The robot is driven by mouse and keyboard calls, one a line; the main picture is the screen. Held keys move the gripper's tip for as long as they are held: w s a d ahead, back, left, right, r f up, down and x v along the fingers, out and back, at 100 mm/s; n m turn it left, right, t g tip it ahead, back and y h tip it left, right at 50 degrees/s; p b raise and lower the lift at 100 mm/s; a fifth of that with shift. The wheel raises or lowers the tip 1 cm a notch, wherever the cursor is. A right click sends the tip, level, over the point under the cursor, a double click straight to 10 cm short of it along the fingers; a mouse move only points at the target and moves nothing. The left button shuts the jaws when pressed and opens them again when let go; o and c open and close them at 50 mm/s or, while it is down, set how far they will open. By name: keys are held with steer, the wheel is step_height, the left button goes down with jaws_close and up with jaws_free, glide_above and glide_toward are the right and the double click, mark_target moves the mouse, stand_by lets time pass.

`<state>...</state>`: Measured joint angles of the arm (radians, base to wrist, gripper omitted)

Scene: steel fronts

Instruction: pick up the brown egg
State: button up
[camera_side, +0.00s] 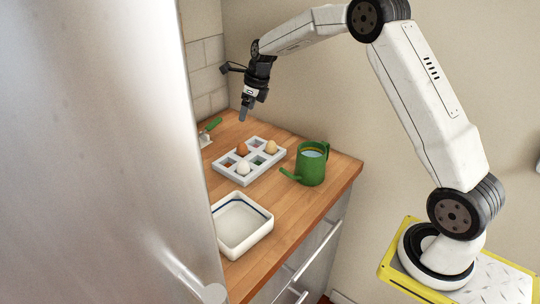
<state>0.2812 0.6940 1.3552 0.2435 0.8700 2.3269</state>
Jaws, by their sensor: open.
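The brown egg (242,149) sits in the back-left part of a pale egg tray (262,172) on the wooden counter. A tan egg (271,147) sits to its right in the tray, and a white egg (243,168) sits nearer the front. My gripper (243,116) is open and empty, pointing down. It is above the counter and appears above the brown egg in the picture, apart from it. The gap between its fingers is hard to make out at this size.
A green watering can (312,165) stands right of the tray. A white dish with a blue line (241,224) lies in front. A green-handled tool (211,126) lies at the back left. A large steel front (110,150) hides the counter's left side.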

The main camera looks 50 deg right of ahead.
glide_above(243, 143)
steer(key=s+d, duration=0.1)
steer(key=s, duration=0.1)
step_height(243, 143, down, 6)
steer(key=shift+x, duration=1.15)
steer(key=shift+w, duration=0.1)
steer(key=shift+x, duration=2.5)
steer(key=c, duration=0.8)
